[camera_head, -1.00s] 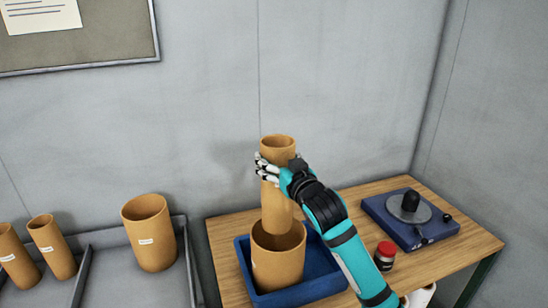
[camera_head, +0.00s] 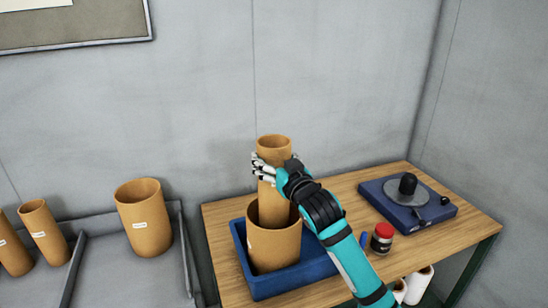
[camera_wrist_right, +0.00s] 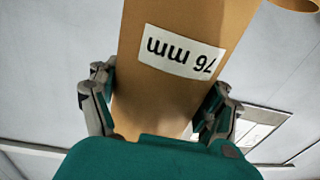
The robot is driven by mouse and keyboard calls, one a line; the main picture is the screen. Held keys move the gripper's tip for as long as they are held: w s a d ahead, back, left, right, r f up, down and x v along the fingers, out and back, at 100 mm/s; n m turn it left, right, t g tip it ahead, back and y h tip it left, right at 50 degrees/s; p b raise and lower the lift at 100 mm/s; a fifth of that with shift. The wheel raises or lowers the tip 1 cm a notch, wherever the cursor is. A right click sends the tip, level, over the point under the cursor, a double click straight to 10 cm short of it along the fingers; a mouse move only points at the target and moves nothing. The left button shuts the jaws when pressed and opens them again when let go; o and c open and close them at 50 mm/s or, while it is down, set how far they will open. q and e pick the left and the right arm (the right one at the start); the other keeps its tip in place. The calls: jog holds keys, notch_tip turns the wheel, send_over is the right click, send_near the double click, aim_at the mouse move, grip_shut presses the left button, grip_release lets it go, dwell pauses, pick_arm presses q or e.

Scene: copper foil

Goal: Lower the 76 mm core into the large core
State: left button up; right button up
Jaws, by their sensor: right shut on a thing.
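The 76 mm core (camera_head: 274,147) is an upright cardboard tube. My right gripper (camera_head: 264,169) is shut around its upper part. In the right wrist view the core (camera_wrist_right: 150,105) carries a white label reading "76 mm", between the two fingers of my right gripper (camera_wrist_right: 155,105). The large core (camera_head: 273,250) is a wider cardboard tube standing upright in a blue tray (camera_head: 300,286). The lower part of the 76 mm core goes inside the large core's mouth, and its lower end is hidden there. My left gripper is not in view.
A wooden table (camera_head: 352,190) bears the tray, a jar with a red lid (camera_head: 382,238) and a blue device with a round grey plate (camera_head: 408,200). At left, several cardboard tubes, including a wide one (camera_head: 144,218), stand on a grey shelf (camera_head: 98,285). White rolls (camera_head: 417,285) show below.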

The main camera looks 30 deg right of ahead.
jog(key=shift+f+b, duration=1.55)
jog(key=shift+f, duration=1.15)
jog(key=o, duration=1.6)
jog(key=shift+o, duration=0.3)
jog(key=shift+f, duration=0.1)
jog(key=s+a, duration=0.2)
jog(key=s, duration=1)
